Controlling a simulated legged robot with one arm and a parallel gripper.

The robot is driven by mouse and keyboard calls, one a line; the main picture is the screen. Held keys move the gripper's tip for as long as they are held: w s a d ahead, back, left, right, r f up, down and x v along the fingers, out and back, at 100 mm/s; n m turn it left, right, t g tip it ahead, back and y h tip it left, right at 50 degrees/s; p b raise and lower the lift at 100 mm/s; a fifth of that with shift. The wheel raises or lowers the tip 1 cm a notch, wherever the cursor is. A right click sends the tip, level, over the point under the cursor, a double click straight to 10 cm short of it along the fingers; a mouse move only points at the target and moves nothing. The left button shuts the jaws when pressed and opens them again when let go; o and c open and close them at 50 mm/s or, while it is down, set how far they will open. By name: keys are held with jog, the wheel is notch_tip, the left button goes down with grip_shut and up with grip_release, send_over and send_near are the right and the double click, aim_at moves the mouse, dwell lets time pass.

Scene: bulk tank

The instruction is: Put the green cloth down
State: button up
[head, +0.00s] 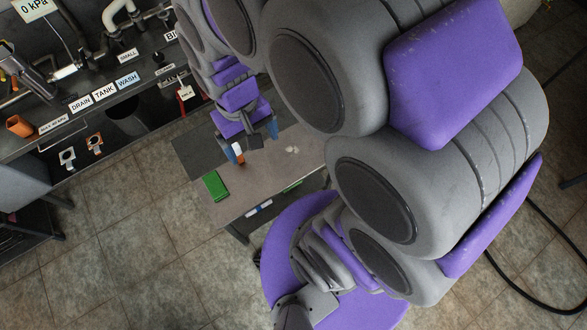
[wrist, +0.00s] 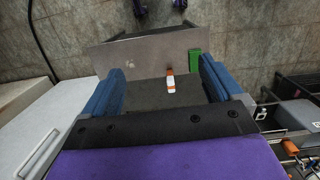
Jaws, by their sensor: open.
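A green folded cloth-like item (head: 215,186) lies flat near the left front corner of the small grey table (head: 240,202) in the head view. It shows beside the right finger in the wrist view (wrist: 194,60). My gripper (head: 250,143) is open over the table, with blue fingers spread and nothing held between them. In the head view it is up and to the right of the green item and apart from it. The wrist view shows the open fingers (wrist: 163,86) with the tabletop beyond.
A small white and orange bottle-like object (wrist: 171,83) is on the dark mat (wrist: 145,93), seen between my fingers. A pale patch (head: 292,149) marks the table. A bench with labels DRAIN, TANK and WASH (head: 104,91) stands at left. Tiled floor is open at lower left.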

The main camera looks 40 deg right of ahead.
jog(key=s+d+r, duration=0.1)
jog(key=s+r, duration=0.3)
jog(key=s, duration=0.8)
jog(key=shift+s+d, duration=0.25)
jog(key=shift+d, duration=0.15)
dwell(0.4)
